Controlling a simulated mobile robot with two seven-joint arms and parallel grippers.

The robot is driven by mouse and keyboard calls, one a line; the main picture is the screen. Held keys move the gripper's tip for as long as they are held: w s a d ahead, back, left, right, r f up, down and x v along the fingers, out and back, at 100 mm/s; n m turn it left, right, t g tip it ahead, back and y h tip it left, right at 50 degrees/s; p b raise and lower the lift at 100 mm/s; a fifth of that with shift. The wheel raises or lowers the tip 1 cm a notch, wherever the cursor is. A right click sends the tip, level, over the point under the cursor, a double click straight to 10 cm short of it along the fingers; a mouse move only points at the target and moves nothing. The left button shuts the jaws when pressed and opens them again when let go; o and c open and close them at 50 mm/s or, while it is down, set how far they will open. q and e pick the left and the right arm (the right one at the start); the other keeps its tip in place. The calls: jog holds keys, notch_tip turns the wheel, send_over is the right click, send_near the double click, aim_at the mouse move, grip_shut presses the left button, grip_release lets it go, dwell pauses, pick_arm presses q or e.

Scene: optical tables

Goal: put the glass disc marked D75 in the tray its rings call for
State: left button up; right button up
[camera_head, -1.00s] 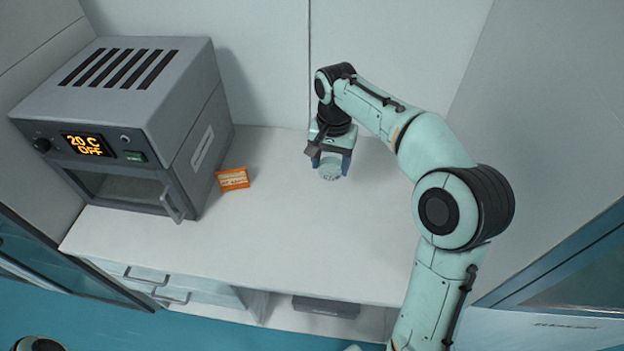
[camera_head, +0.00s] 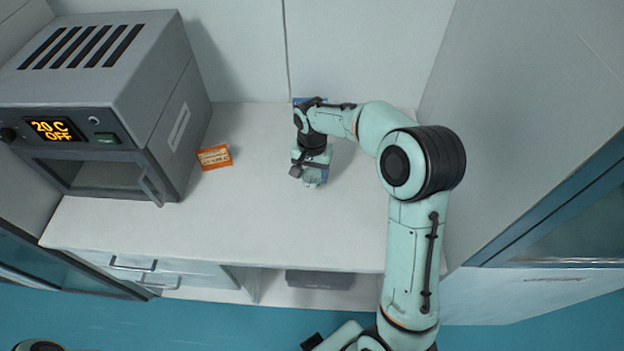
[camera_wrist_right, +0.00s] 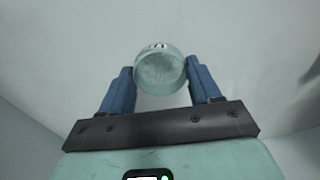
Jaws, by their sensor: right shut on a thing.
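My right gripper (camera_head: 312,182) is over the white worktop, under the bent right arm. In the right wrist view the disc sits between the tips of the two blue fingers (camera_wrist_right: 160,80). Dark marks show on its upper rim, too small to read for sure. In the head view the disc is small and partly hidden by the gripper. I cannot tell how high it is above the worktop. My left gripper is not in view. No tray can be made out.
A grey oven (camera_head: 120,110) stands on the left of the worktop (camera_head: 255,220), its display reading 20 C OFF. An orange label card (camera_head: 214,157) lies beside it. A small blue patch (camera_head: 309,101) shows behind my right wrist, unclear. A dark grey box (camera_head: 320,280) sits below the worktop.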

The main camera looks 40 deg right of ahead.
aim_at(312, 175)
jog(key=shift+f, duration=1.75)
jog(key=shift+f, duration=0.15)
jog(key=o, duration=1.2)
